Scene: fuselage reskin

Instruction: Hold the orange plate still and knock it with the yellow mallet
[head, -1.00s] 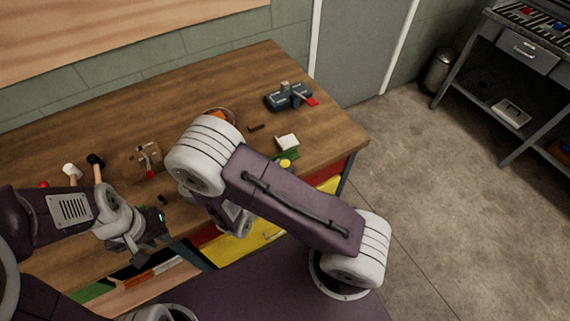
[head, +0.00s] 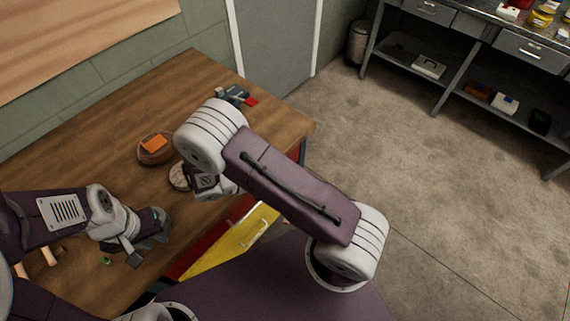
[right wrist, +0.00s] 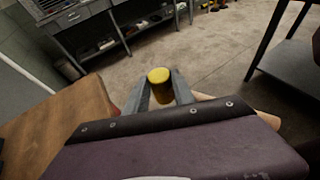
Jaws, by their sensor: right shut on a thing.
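The orange plate (head: 154,144) is a small flat piece lying on a round brown pad or shallow dish (head: 146,157) on the wooden table. The yellow mallet (right wrist: 160,92) shows in the right wrist view as a round yellow head between the two grey fingers of my right gripper (right wrist: 160,77), which is shut on it. My left gripper (head: 148,242) is over the table's near left part, apart from the plate. I cannot tell whether its fingers are apart.
A pale round pad (head: 179,176) lies beside my right arm. A dark vise-like tool with a red part (head: 236,97) stands at the table's far right corner. Wooden handles (head: 38,262) lie at the lower left. A grey shelf bench (head: 470,45) stands across the open floor.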

